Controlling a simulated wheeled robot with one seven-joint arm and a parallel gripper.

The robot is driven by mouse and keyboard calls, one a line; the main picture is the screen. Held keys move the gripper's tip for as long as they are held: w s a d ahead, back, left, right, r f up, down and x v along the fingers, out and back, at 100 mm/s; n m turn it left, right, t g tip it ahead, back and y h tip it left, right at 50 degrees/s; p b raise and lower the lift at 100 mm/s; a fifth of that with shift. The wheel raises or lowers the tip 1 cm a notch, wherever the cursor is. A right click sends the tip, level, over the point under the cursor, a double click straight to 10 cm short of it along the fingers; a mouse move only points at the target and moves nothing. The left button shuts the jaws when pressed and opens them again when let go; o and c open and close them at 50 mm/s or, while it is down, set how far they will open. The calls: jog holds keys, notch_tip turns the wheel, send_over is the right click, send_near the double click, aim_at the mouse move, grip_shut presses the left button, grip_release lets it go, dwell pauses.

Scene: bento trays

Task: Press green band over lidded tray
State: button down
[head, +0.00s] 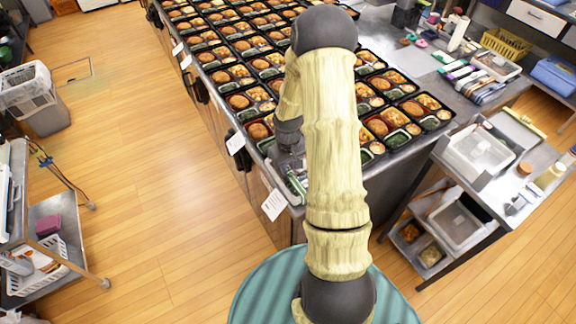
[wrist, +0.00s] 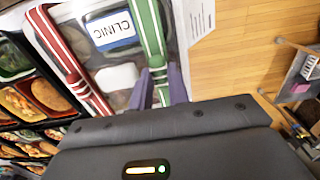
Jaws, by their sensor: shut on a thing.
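A lidded tray with a clear lid shows in the wrist view (wrist: 183,58), with a blue-and-white CLINIC label (wrist: 112,30) on it. A green band with a pale stripe (wrist: 148,32) runs along its right part. A red-and-white band (wrist: 70,65) runs along its left part. My gripper (wrist: 159,80) has its purple fingers at the near end of the green band and is shut on it. Whether the band is fully seated there is hidden by the fingers. In the head view my arm mostly hides the gripper; part of the tray (head: 297,184) shows at the counter corner.
Several filled black bento trays (head: 240,102) cover the counter close to the lidded tray. Paper tags (head: 274,205) hang at the counter's front edge. A cart with clear bins (head: 478,152) stands at the right. Open wooden floor (head: 150,170) lies to the left.

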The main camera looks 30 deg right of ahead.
jog(key=c, duration=0.7)
grip_release()
jog(key=shift+r, duration=0.1)
jog(key=shift+r+p, duration=3.25)
jog(key=shift+r, duration=0.65)
